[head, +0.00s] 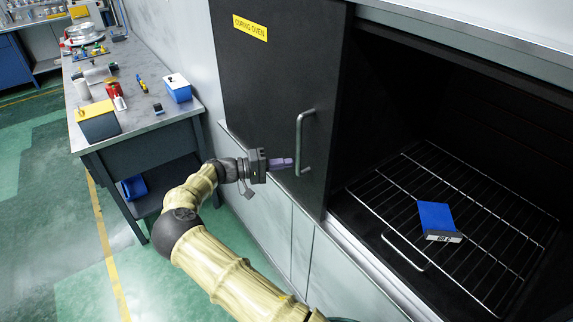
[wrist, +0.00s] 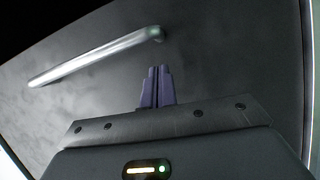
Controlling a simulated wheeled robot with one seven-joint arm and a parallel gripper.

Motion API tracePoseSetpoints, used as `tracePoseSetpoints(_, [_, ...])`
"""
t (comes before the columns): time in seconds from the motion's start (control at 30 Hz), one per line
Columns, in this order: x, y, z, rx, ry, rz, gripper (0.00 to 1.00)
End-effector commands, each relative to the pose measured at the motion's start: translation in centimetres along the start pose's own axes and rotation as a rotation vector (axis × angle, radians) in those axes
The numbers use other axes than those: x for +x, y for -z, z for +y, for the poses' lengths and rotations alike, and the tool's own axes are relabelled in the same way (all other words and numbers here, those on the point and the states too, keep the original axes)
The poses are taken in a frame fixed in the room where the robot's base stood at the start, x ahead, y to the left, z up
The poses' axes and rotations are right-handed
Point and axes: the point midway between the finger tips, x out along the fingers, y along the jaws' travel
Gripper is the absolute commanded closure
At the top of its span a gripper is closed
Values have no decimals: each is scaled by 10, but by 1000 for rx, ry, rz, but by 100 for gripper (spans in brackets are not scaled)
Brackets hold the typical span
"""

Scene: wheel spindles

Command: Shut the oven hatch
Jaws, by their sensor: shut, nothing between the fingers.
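The oven hatch (head: 265,90) is a dark panel with a yellow "CURING OVEN" label, standing to the left of the open oven cavity (head: 400,130). Its silver bar handle (head: 300,145) is upright near the panel's right edge. My gripper (head: 291,162) is in front of the panel, just left of the handle, with its purple fingers pointing toward it. In the wrist view the shut, empty fingers (wrist: 158,72) are below the right end of the handle (wrist: 95,58), against the grey hatch face (wrist: 220,65). I cannot tell whether they touch the handle.
A workbench (head: 140,115) with several small items stands to the left, near my arm. The green floor (head: 70,230) in front of the bench is clear.

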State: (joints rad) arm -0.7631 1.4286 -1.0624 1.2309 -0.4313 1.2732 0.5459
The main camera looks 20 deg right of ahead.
Motion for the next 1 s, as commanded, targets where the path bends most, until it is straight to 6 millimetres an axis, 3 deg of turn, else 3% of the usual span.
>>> tracePoseSetpoints(0.23, [4,-20,1,-2,-1,1,100])
tracePoseSetpoints(0.77, [4,-24,0,0,0,3,100])
tracePoseSetpoints(1.0, [0,-36,2,-2,1,18,100])
